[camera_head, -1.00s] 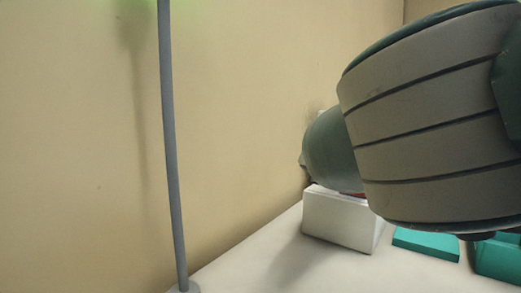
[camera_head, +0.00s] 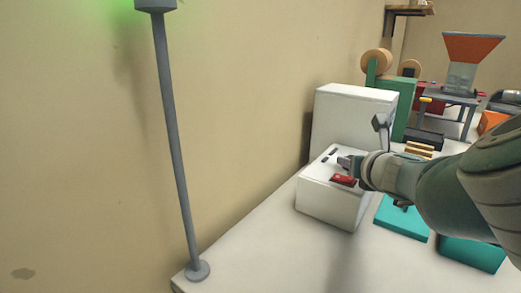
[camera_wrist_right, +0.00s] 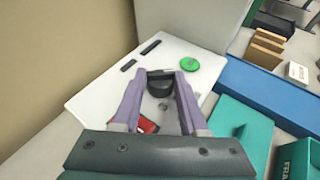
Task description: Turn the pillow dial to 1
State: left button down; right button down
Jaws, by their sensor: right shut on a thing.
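A white machine box (camera_head: 328,205) with a sloped top panel stands on the pale table by the wall. My right gripper (camera_head: 347,163) reaches over its panel from the right. In the right wrist view, the two fingers of my right gripper (camera_wrist_right: 160,76) are around a dark dial (camera_wrist_right: 158,88) on the white panel (camera_wrist_right: 95,98) and shut on it. The dial's markings and setting are not readable. A red switch (camera_wrist_right: 147,126) is partly hidden by the left finger, and a round green button (camera_wrist_right: 190,64) lies beyond the right finger. My left gripper is not in view.
A grey lamp pole (camera_head: 172,150) stands at the table's left corner. A taller white box (camera_head: 352,118) rises behind the panel. Teal blocks (camera_head: 402,220) lie right of the machine. The table left of the machine is clear.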

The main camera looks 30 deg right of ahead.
jog(key=shift+s+f, duration=0.1)
jog(key=shift+f, duration=0.05)
jog(key=shift+c, duration=2.4)
grip_release()
jog(key=shift+r, duration=0.2)
jog(key=p+v, duration=0.7)
jog(key=v, duration=0.1)
jog(key=shift+s+a+r, duration=0.1)
jog(key=shift+s+r, duration=0.15)
jog(key=shift+s+a+r, duration=0.1)
jog(key=shift+s+a, duration=0.1)
jog(key=shift+s, duration=0.3)
